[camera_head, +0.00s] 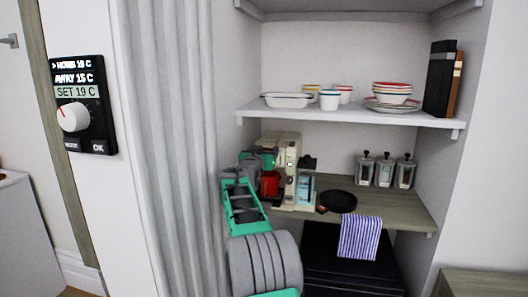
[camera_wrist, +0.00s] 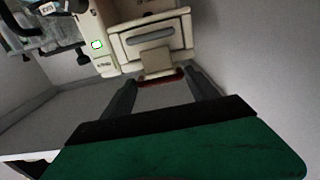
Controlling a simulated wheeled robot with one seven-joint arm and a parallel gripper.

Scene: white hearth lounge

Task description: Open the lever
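A cream coffee machine (camera_head: 288,172) stands on the middle wooden shelf, at its left end. In the wrist view its cream body (camera_wrist: 150,45) fills the top centre, with a grey bar in a recessed panel and a small green light. I cannot tell for sure which part is the lever. My gripper (camera_wrist: 162,77) is open, its two dark fingers apart and pointing at the machine. A dark red part (camera_wrist: 162,78) shows between the fingertips, and I see no contact. In the head view my arm covers the machine's left side, and my fingers are hard to make out.
A black pan (camera_head: 338,201), a striped towel (camera_head: 360,238) and several glass jars (camera_head: 384,171) are on the same shelf. The upper shelf (camera_head: 420,119) holds dishes and books. A curtain (camera_head: 180,150) hangs close left of my arm. A thermostat (camera_head: 83,105) is farther left.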

